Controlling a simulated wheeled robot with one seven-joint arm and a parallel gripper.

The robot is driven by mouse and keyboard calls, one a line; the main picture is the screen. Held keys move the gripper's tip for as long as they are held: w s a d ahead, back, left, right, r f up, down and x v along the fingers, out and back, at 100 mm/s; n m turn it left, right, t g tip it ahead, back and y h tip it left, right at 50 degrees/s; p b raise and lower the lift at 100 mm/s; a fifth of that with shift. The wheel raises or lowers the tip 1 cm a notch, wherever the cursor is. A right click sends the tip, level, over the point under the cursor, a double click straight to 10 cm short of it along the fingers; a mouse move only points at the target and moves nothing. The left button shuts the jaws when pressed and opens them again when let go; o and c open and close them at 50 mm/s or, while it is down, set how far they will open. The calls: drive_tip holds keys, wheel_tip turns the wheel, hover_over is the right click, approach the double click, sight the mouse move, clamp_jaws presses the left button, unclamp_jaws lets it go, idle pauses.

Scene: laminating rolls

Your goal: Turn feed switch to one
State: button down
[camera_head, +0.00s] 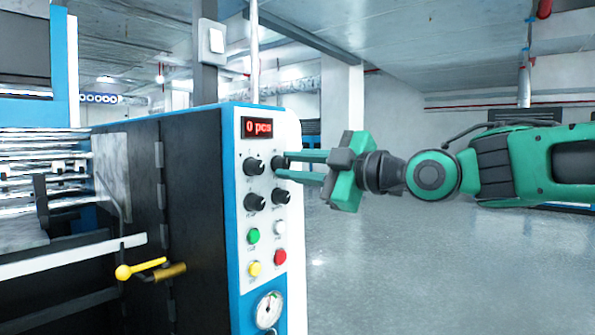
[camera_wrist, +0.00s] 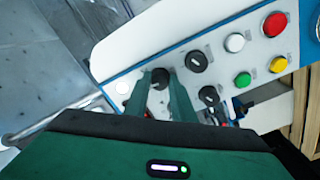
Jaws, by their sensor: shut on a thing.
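A control panel (camera_head: 265,284) with several black rotary knobs faces my arm. My gripper (camera_head: 283,165) reaches in from the right, with its two green fingers around the upper right knob (camera_head: 278,162). In the wrist view that knob (camera_wrist: 160,77) sits between the fingertips, and the gripper is shut on it. The knob's pointer and label are too small or hidden to read, so I cannot tell its setting or which knob is the feed switch. The upper left knob (camera_head: 253,166), lower left knob (camera_head: 254,201) and lower right knob (camera_head: 280,196) are apart from the fingers.
Below the knobs are green (camera_head: 253,235), white (camera_head: 279,227), yellow (camera_head: 255,268) and red (camera_head: 280,257) buttons and a gauge (camera_head: 269,310). A yellow-tipped lever (camera_head: 140,268) sticks out at left. The floor at right is clear.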

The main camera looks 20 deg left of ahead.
drive_tip(key=shift+w+d+f+n, duration=0.1)
drive_tip(key=shift+n, duration=0.5)
drive_tip(key=c, duration=1.5)
unclamp_jaws()
drive_tip(key=v, duration=1)
drive_tip(key=shift+d, duration=0.35)
drive_tip(key=shift+f, duration=0.1)
